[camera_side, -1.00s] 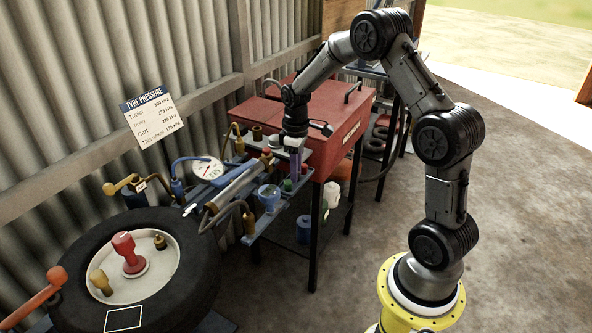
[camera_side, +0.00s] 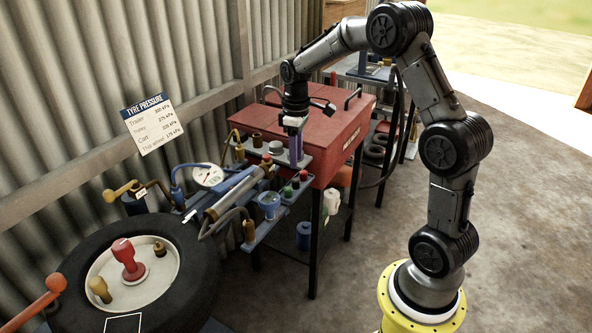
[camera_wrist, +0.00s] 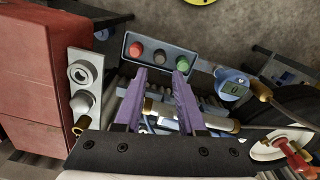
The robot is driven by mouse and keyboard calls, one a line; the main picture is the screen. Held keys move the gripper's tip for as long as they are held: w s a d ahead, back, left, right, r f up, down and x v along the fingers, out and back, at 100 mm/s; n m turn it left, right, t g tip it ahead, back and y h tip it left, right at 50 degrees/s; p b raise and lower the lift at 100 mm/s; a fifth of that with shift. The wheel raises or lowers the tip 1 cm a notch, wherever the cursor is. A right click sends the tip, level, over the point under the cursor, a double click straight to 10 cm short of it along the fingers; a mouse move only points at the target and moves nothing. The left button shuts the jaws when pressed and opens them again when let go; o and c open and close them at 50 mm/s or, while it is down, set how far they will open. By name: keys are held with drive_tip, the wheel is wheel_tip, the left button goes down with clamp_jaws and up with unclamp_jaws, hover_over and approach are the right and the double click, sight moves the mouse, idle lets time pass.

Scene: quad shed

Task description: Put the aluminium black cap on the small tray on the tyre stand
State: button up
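My gripper (camera_side: 297,158) is open, its purple fingers pointing down above the tool shelf beside the red chest. The wrist view shows the same open gripper (camera_wrist: 160,76) with nothing held between its fingertips. A blue tray (camera_wrist: 194,62) ahead of the fingertips holds a red cap (camera_wrist: 135,49), a dark grey cap (camera_wrist: 160,57) and a green cap (camera_wrist: 182,64). I cannot tell for sure that the dark one is the aluminium black cap. The side view also shows this tray, with a red (camera_side: 303,175) and a green cap (camera_side: 288,191).
A grey plate (camera_wrist: 98,62) carries a ring and a silver dome (camera_wrist: 82,103). The red chest (camera_side: 335,130) stands close behind the gripper. The tyre (camera_side: 195,280) lies front left.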

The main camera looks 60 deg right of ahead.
drive_tip(key=s+a+r+m+t, duration=0.1)
drive_tip(key=s+a+r+t, duration=0.2)
drive_tip(key=s+a+r, duration=0.75)
drive_tip(key=s+a+t, duration=0.1)
drive_tip(key=s+a, duration=0.2)
drive_tip(key=s, duration=0.3)
drive_tip(key=s+a+m+t, duration=0.1)
drive_tip(key=s+a, duration=0.3)
drive_tip(key=s, duration=0.2)
drive_tip(key=shift+r+t, duration=0.3)
